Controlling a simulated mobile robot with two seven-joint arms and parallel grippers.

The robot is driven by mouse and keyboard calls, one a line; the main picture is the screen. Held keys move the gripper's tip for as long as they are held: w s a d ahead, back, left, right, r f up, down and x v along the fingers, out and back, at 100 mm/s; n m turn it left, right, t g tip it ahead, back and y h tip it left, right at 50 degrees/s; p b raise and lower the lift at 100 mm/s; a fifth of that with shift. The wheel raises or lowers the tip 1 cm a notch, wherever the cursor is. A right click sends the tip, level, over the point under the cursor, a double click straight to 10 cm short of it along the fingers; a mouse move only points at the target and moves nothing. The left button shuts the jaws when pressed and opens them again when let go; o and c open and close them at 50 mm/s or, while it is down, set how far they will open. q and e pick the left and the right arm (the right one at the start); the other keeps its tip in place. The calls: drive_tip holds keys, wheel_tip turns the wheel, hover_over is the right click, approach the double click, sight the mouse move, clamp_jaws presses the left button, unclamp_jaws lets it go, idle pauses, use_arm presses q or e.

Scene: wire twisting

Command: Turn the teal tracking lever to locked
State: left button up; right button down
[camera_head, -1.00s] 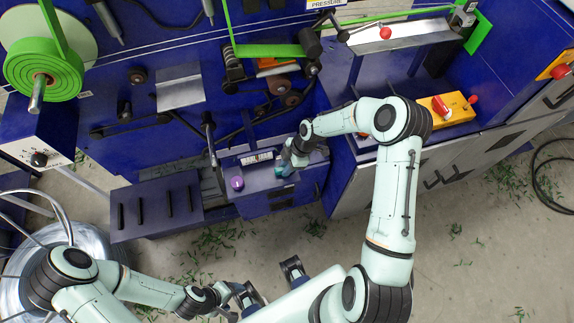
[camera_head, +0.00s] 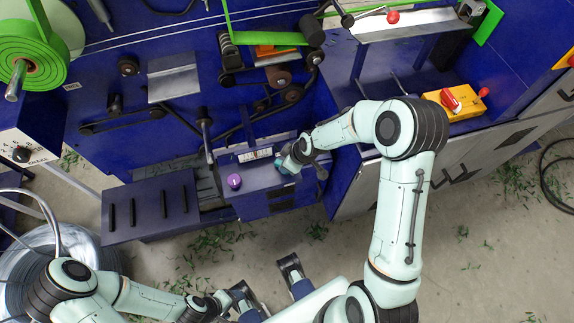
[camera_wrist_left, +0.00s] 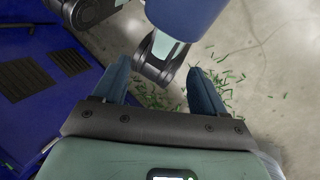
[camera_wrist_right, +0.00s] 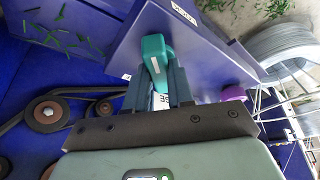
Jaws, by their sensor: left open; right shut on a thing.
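The teal lever (camera_wrist_right: 154,57) stands out from the sloped blue panel (camera_wrist_right: 195,45) in the right wrist view. My right gripper (camera_wrist_right: 158,82) is shut on it, with its fingers along the lever's sides. In the head view the lever (camera_head: 283,168) is mostly hidden by my right gripper (camera_head: 289,165), at the right part of the small console (camera_head: 255,178). Lettering by the lever is partly covered, so I cannot read its position. My left gripper (camera_wrist_left: 160,85) is open and empty, low over the floor and away from the console.
A purple knob (camera_head: 234,181) sits on the console left of the lever. A slotted dark block (camera_head: 150,208) is further left. A yellow box with red knobs (camera_head: 455,102) is at the right. A wire coil (camera_head: 45,262) stands near my left arm. Green scraps lie on the floor.

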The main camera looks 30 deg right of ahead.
drive_tip(key=shift+a+m+h, duration=0.2)
drive_tip(key=shift+m+h, duration=0.2)
drive_tip(key=shift+m, duration=0.5)
drive_tip(key=shift+s+m+h+p, duration=0.1)
drive_tip(key=shift+m+h+p, duration=0.3)
drive_tip(key=shift+m, duration=0.5)
drive_tip(key=m+h+p, duration=0.1)
drive_tip(key=m+p, duration=0.1)
drive_tip(key=m, duration=0.1)
drive_tip(key=shift+t+p, duration=0.3)
drive_tip(key=shift+p, duration=0.05)
drive_tip(key=shift+f+m+h+p, duration=0.1)
drive_tip(key=shift+m+h+p, duration=0.4)
drive_tip(key=shift+m+p, duration=0.7)
drive_tip(key=shift+s, duration=0.1)
drive_tip(key=shift+m, duration=0.3)
drive_tip(key=c, duration=1)
unclamp_jaws()
